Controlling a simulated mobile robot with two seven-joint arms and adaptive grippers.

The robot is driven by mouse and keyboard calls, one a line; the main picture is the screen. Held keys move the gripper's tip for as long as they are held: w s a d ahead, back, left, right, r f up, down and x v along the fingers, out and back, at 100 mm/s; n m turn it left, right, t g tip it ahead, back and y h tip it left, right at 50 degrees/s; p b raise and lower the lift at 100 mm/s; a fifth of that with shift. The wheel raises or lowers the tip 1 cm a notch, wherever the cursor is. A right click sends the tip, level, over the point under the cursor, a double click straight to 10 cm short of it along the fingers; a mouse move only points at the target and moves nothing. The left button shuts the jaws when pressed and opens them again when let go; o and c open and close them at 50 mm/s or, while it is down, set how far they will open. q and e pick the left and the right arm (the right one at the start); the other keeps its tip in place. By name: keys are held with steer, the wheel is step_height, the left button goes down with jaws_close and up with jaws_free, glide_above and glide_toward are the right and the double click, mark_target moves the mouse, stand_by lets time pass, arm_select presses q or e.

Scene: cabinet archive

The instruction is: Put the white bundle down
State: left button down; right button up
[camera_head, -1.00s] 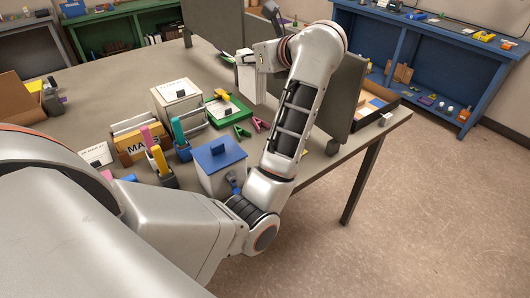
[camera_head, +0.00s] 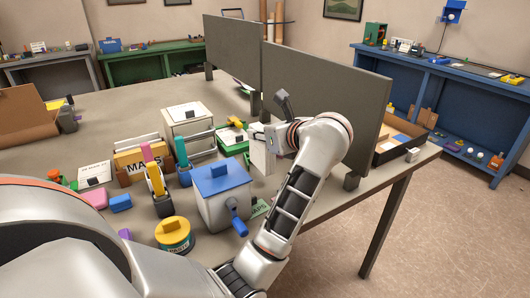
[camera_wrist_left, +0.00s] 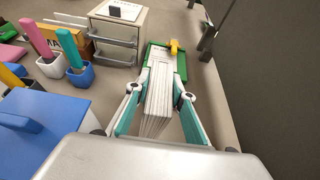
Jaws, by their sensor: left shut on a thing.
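The white bundle (camera_head: 262,156) looks like a stack of white sheets held upright. My left gripper (camera_head: 268,140) is shut on it, above the table beside the green tray (camera_head: 232,140). In the left wrist view the bundle (camera_wrist_left: 158,104) sits between the teal pads of my left gripper (camera_wrist_left: 161,88). The green tray (camera_wrist_left: 182,65) with a yellow item on it lies just beyond the bundle there. Whether the bundle's lower edge touches anything is hidden. My right gripper is not in view.
A white box with a blue lid (camera_head: 222,190) stands close in front, left of my arm. A small drawer unit (camera_head: 190,132) is left of the tray. Grey partition panels (camera_head: 325,100) rise behind the bundle. An open box (camera_head: 402,140) stands at the right.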

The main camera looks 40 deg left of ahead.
mark_target(261, 146)
arm_select(q)
step_height(261, 146, down, 4)
steer(key=shift+f+b, duration=0.2)
steer(key=shift+b, duration=0.95)
steer(key=shift+f, duration=0.1)
steer(key=shift+r, duration=0.25)
steer(key=shift+f, duration=0.25)
steer(key=c, duration=1.7)
jaws_free()
steer(key=shift+r, duration=0.1)
